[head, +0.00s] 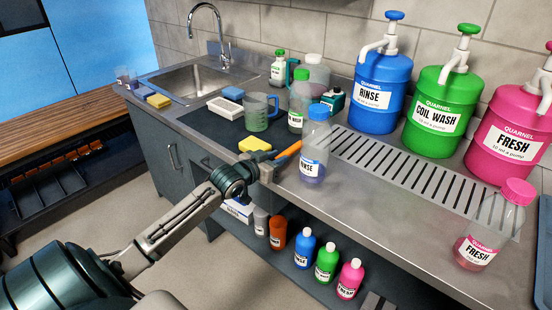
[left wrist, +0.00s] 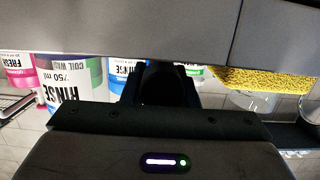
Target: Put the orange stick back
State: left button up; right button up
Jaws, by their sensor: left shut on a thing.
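The orange stick (head: 289,151) shows in the head view as a short orange length, slanting up to the right from my left gripper (head: 272,165). My left gripper is shut on it above the counter's front edge. The gripper hides the rest of the stick. Its free end lies close to the clear RINSE bottle with the blue cap (head: 314,152); I cannot tell whether they touch. In the left wrist view the stick is not recognisable; dark gripper parts (left wrist: 160,85) fill the middle. My right gripper is not in view.
A yellow sponge (head: 254,145) lies just behind the gripper, and a clear jug (head: 258,112) stands beyond it. Large blue (head: 380,95), green (head: 436,112) and pink (head: 506,130) pump containers line the back. A slotted drain (head: 400,168) lies before them. Small bottles (head: 304,249) stand on the shelf below.

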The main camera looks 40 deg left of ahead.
pick_arm(q)
jog(key=shift+f, duration=0.5)
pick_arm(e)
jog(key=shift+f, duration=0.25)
pick_arm(q)
jog(key=o, duration=1.1)
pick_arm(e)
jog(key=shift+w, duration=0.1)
pick_arm(q)
jog(key=v, duration=0.5)
jog(key=shift+s+r, duration=0.1)
jog(key=shift+s, duration=0.1)
jog(key=shift+p+v, duration=1.65)
jog(key=shift+v, duration=1.05)
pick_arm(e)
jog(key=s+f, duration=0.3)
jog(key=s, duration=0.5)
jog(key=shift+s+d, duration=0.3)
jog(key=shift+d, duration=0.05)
